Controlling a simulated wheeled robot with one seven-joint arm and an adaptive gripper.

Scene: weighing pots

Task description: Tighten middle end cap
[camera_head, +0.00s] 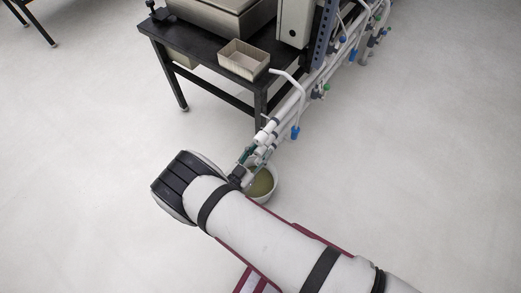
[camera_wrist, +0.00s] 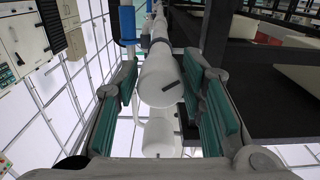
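In the wrist view a white end cap (camera_wrist: 160,80), with a short dark mark on its face, sits at the end of a white pipe between the teal finger pads of my gripper (camera_wrist: 160,84). Narrow gaps seem to show on both sides, so the fingers look open around it. A second white end cap (camera_wrist: 159,136) shows below it, also between the fingers. In the head view my gripper (camera_head: 246,158) is at the near end of the pipe rack, close to the white caps (camera_head: 263,138). I cannot tell how tight the caps are.
A white bucket (camera_head: 271,190) with yellowish liquid stands under the pipe ends, partly hidden by my arm. The pipes (camera_head: 318,75) run back along a black table (camera_head: 185,42) carrying an open box (camera_head: 243,59). The floor at left and right is clear.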

